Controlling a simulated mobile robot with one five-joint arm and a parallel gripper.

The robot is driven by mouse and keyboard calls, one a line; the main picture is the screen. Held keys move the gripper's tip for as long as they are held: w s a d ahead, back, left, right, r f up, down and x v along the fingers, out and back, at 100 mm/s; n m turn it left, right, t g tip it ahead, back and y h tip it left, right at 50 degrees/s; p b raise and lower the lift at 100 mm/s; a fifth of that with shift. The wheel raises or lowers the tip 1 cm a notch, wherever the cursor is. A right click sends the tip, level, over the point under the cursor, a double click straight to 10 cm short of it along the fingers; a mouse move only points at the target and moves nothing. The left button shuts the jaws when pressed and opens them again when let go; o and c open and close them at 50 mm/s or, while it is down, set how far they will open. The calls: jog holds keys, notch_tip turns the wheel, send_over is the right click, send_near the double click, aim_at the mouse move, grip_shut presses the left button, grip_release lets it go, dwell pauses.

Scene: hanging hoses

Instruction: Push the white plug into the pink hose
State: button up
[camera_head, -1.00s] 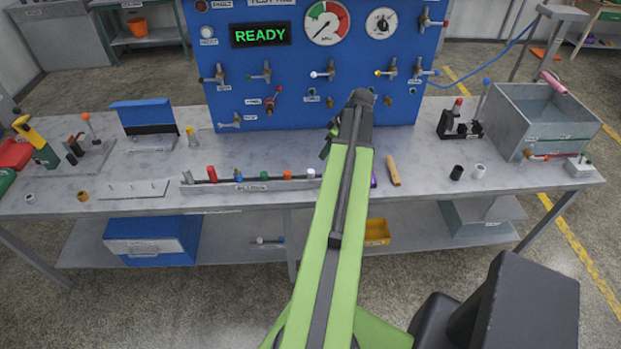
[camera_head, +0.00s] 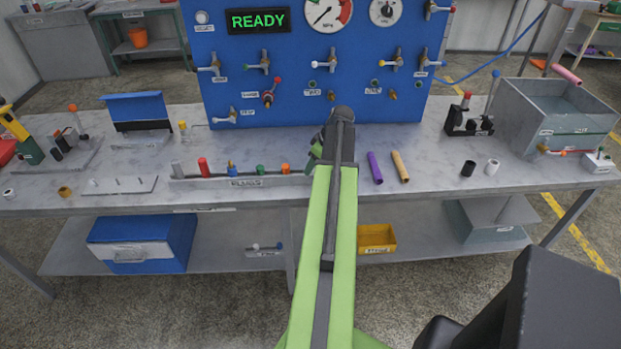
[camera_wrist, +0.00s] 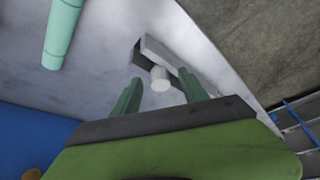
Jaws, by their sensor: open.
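In the wrist view a white plug (camera_wrist: 160,77) stands at the end of a grey rack, between the two green fingers of my gripper (camera_wrist: 160,87). The fingers are open, one on each side, with gaps to the plug visible. In the head view my gripper (camera_head: 317,150) is at the right end of the plug rack (camera_head: 240,181), partly hidden by my arm, and the white plug is hidden there. The pink hose (camera_head: 566,75) lies at the upper rim of the grey tank at the right.
Other plugs, such as the red one (camera_head: 203,167), stand left along the rack. A purple hose (camera_head: 375,167) and a tan hose (camera_head: 400,166) lie right of my arm. The blue panel (camera_head: 300,100) rises behind. In the wrist view a teal tube (camera_wrist: 62,32) is upper left.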

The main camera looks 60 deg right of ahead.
jog(key=shift+w+f, duration=0.15)
jog(key=shift+f, duration=0.4)
jog(key=shift+r, duration=0.15)
grip_shut()
jog(key=shift+r, duration=0.1)
